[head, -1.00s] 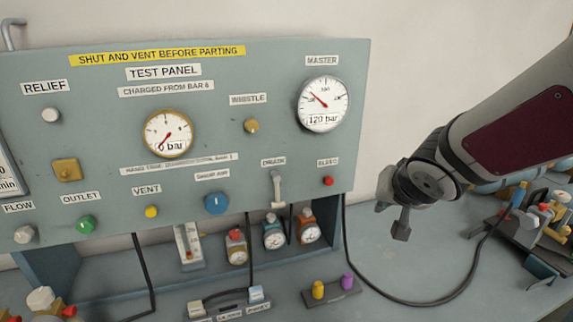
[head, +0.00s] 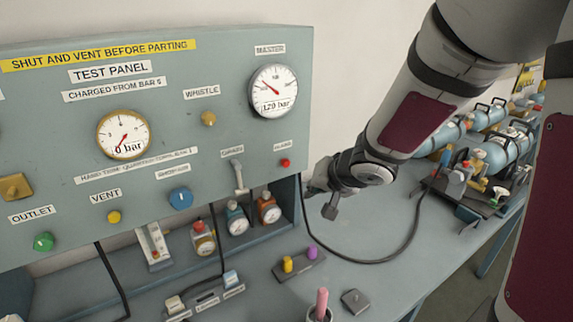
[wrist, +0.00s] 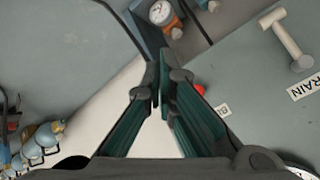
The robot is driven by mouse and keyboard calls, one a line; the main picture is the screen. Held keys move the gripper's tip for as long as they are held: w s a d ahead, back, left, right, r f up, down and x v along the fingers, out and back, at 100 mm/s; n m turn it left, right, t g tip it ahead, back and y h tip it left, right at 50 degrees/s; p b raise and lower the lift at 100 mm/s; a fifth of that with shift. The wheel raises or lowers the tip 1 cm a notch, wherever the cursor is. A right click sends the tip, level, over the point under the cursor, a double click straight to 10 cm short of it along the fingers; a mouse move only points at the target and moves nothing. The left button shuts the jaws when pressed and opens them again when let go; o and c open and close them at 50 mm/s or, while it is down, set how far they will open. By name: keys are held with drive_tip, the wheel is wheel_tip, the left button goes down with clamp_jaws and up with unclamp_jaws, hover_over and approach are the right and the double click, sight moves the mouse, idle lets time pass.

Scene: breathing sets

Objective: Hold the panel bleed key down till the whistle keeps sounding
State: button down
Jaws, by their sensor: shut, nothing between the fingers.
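The bleed key is a small red button (head: 285,162) at the lower right of the grey test panel (head: 60,130), under a small label. In the wrist view the red key (wrist: 200,89) shows just right of the fingers, partly hidden by one. My gripper (head: 310,189) is shut and empty, right of and a little below the key in the head view. It seems apart from the key; the exact gap cannot be told. The brass whistle (head: 208,118) sits under its label. The middle gauge (head: 123,134) reads 0 bar; the master gauge (head: 273,91) reads 120 bar.
The white drain lever (head: 237,175) is left of the key. Small gauges (head: 269,208) stand below it. A black hose (head: 385,260) loops over the bench. A block with yellow and purple pegs (head: 300,264) lies in front.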

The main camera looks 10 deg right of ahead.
sight(286, 163)
drive_tip(key=w+a, duration=0.2)
drive_tip(key=w, duration=0.6)
drive_tip(key=shift+a+p, duration=0.25)
drive_tip(key=shift+p, duration=0.15)
drive_tip(key=shift+w+a+r+p, duration=0.1)
drive_tip(key=shift+w+a+p, duration=0.1)
drive_tip(key=shift+w+p, duration=0.3)
drive_tip(key=shift+w+a+p, duration=0.2)
drive_tip(key=shift+w+p, duration=0.2)
drive_tip(key=shift+w, duration=0.05)
idle(5.8)
